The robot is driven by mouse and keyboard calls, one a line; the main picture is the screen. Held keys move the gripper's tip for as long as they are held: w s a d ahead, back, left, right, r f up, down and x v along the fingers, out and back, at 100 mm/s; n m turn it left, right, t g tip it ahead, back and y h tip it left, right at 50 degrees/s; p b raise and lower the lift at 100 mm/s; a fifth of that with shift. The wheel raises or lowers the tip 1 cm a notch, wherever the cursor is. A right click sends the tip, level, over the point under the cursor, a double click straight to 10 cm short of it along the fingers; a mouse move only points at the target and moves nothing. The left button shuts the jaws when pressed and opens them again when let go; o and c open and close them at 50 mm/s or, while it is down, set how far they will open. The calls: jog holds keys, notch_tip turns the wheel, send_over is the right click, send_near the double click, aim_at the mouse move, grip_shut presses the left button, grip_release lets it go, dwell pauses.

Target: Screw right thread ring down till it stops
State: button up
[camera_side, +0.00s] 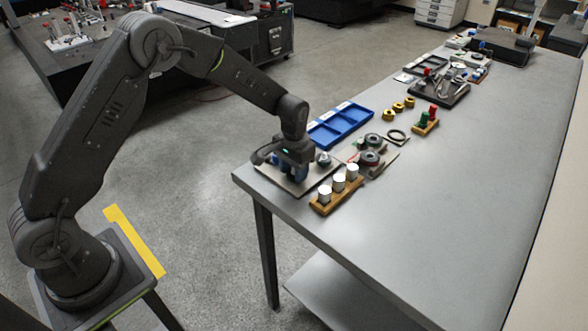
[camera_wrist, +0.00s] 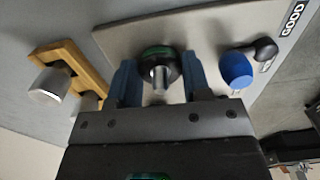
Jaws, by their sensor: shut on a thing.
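A dark thread ring with a green edge (camera_wrist: 158,64) sits around an upright metal stud (camera_wrist: 159,77) in the wrist view. My gripper (camera_wrist: 158,82) is shut on this ring, one blue finger on each side of it. In the side view my gripper (camera_side: 291,176) is low over a light plate (camera_side: 309,184) at the table's near left corner. My gripper hides the ring there. How far down the thread the ring sits cannot be told.
A blue, black-knobbed part (camera_wrist: 236,69) stands right of the ring, near a GOOD label (camera_wrist: 293,17). A wooden rack (camera_side: 326,209) with white-topped cylinders is close by. A blue tray (camera_side: 340,125) and dark ring gauges (camera_side: 370,158) lie beyond. The table's right side is clear.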

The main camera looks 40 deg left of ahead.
jog(key=shift+w+r+m, duration=0.15)
jog(key=shift+r+m, duration=0.1)
jog(key=shift+m, duration=0.85)
jog(key=o, duration=0.5)
jog(key=shift+c, duration=0.2)
jog(key=o, duration=0.5)
jog(key=shift+f, duration=0.15)
notch_tip(320, 180, up, 14)
jog(key=shift+f, duration=0.1)
